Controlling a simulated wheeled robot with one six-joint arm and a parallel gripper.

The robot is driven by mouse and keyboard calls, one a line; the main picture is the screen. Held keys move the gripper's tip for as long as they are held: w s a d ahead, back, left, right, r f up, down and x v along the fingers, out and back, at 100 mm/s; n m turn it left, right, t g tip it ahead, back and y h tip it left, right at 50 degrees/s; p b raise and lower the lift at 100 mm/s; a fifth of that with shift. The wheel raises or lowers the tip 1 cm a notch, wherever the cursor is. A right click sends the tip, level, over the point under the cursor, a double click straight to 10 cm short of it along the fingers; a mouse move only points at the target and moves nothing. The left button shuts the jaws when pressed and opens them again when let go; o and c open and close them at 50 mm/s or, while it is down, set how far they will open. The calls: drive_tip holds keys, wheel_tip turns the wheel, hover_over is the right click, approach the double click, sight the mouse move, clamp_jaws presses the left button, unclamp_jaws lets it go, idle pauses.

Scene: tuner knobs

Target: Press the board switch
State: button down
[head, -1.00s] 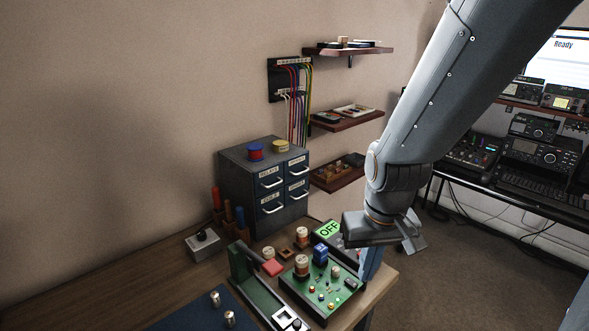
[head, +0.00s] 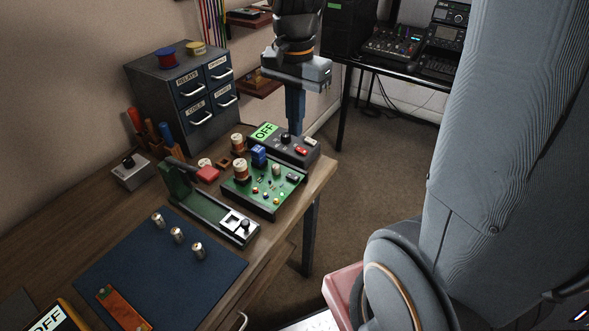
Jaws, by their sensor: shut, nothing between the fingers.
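My gripper (head: 295,130) points down at the back of the bench, its fingers shut and empty. The fingertips appear just behind or above the back edge of a dark control box (head: 300,155); I cannot tell the exact gap. The box has a green display (head: 264,132) reading OFF, a black knob (head: 286,138), a red switch (head: 301,150) and a pale switch (head: 310,141). In front of it lies a green circuit board (head: 262,203) with a coil, a blue block and several small buttons or lamps. I cannot tell which part is the board switch.
A blue mat (head: 150,270) with metal cylinders lies in front. A drawer cabinet (head: 150,85) stands behind left. Another OFF display (head: 48,320) is at the lower left. Open floor lies right of the bench.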

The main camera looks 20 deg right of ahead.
sight(296, 178)
drive_tip(key=shift+f, duration=0.1)
wheel_tip(296, 178, down, 14)
drive_tip(key=shift+r+p, duration=0.1)
drive_tip(key=shift+p, duration=0.95)
